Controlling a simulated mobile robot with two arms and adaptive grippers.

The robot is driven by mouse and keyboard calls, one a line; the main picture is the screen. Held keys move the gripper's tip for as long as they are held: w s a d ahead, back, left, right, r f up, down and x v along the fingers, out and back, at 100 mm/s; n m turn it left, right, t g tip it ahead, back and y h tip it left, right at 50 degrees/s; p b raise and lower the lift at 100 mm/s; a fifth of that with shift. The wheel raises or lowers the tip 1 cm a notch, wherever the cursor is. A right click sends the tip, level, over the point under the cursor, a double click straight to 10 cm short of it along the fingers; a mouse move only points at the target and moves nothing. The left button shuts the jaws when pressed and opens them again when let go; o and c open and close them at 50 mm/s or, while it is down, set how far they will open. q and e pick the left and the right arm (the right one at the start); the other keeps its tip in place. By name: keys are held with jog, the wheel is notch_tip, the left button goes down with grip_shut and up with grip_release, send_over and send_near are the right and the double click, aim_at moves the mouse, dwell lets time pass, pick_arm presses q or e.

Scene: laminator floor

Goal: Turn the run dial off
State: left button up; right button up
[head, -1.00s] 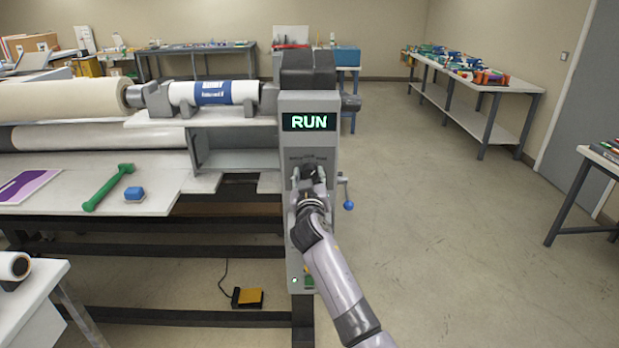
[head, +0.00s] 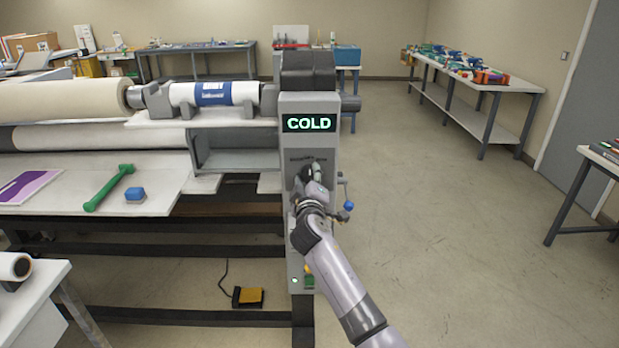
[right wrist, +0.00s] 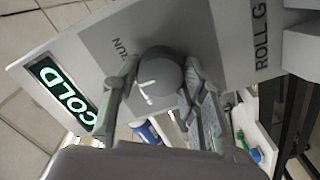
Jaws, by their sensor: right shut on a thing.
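The run dial is a dark round knob (right wrist: 160,75) with a white pointer mark, on the grey control panel (head: 328,148) of the laminator. My right gripper (right wrist: 155,90) is shut on the dial, with one finger on each side of it in the right wrist view. In the head view my right gripper (head: 311,180) covers most of the dial. The display (head: 309,123) above the dial reads COLD in green. It also shows in the right wrist view (right wrist: 62,92). My left gripper is not in view.
A crank with a blue knob (head: 348,206) sticks out just right of the panel. The laminator bed (head: 155,190) on the left carries a green tool (head: 109,188) and a blue block (head: 135,194). A yellow foot pedal (head: 249,296) lies on the floor.

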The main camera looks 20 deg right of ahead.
dwell(0.3)
jog(key=o, duration=1.2)
jog(key=shift+a, duration=0.1)
jog(key=shift+c, duration=0.2)
jog(key=v, duration=1.2)
